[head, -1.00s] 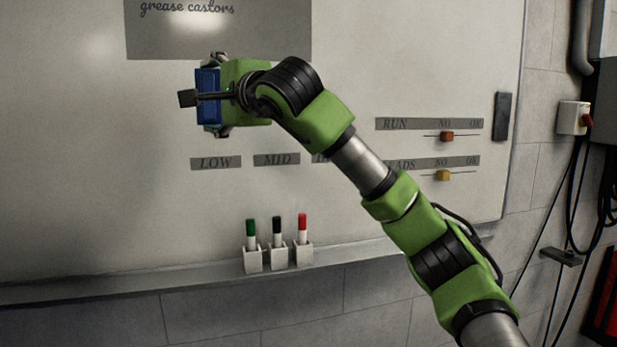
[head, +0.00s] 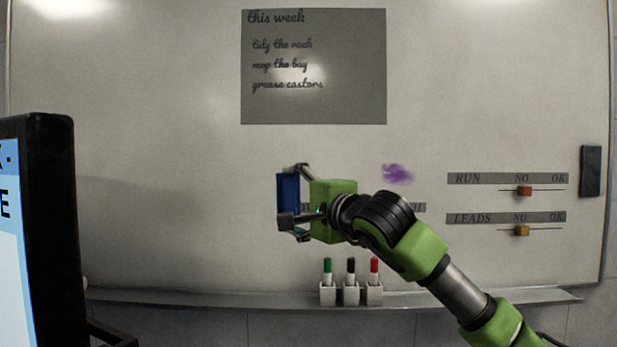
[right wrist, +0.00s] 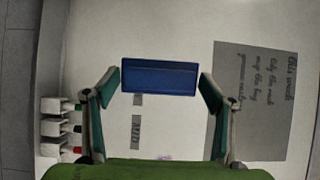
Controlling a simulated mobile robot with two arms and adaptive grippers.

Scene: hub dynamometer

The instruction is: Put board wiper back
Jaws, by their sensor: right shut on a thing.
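The board wiper is a blue block (head: 288,194) held upright in front of the whiteboard (head: 150,160), left of the middle of the head view. My right gripper (head: 292,203) is shut on it, with a finger at each end. In the right wrist view the wiper (right wrist: 160,77) shows as a wide blue block between the fingertips, with the whiteboard behind it. I cannot tell whether it touches the board. A purple smudge (head: 397,174) is on the board to the right of the gripper. My left gripper is not in view.
A ledge (head: 440,299) runs along the board's bottom. Green, black and red markers stand in white holders (head: 351,293) there. Sliders (head: 524,191) and a dark upright block (head: 590,171) are at the right. A dark-framed screen (head: 50,200) stands at the left.

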